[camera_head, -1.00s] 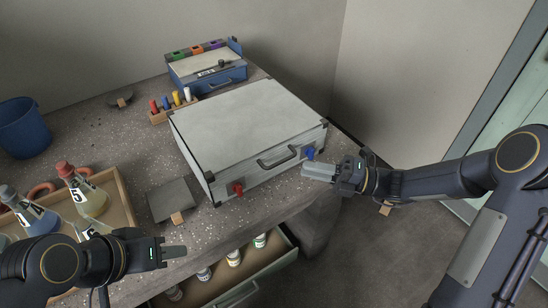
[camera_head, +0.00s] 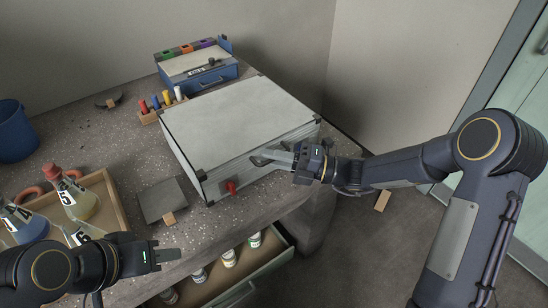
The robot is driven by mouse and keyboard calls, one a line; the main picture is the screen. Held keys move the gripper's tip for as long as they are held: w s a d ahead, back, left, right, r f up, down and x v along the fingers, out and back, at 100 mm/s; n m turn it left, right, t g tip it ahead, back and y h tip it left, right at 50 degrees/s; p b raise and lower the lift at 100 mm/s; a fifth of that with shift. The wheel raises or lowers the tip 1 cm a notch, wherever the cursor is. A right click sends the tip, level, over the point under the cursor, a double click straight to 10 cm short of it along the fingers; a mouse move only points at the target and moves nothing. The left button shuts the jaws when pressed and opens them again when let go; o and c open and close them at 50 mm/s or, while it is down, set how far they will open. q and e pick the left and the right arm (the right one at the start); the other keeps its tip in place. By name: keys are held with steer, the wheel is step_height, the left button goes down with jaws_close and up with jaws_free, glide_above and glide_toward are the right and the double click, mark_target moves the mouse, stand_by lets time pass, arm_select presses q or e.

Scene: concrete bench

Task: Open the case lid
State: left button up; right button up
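The grey-white case (camera_head: 240,118) lies closed on the concrete bench, its lid down flat. A red latch (camera_head: 231,187) shows on the left of its front face. The dark carry handle (camera_head: 258,162) is partly covered by my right gripper (camera_head: 268,154), whose fingers reach in from the right across the front face. I cannot tell whether they touch the handle or how far apart they are. The blue latch is hidden behind this gripper. My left gripper (camera_head: 178,255) is at the lower left, away from the case, with nothing visible in it; its finger gap does not show clearly.
A wooden tray (camera_head: 112,200) with flasks is at the left. A dark plate (camera_head: 160,198) lies left of the case. A blue toolbox (camera_head: 198,72) and a rack of coloured markers (camera_head: 150,117) stand behind. An open drawer (camera_head: 272,264) with bottles juts out below.

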jaws_close()
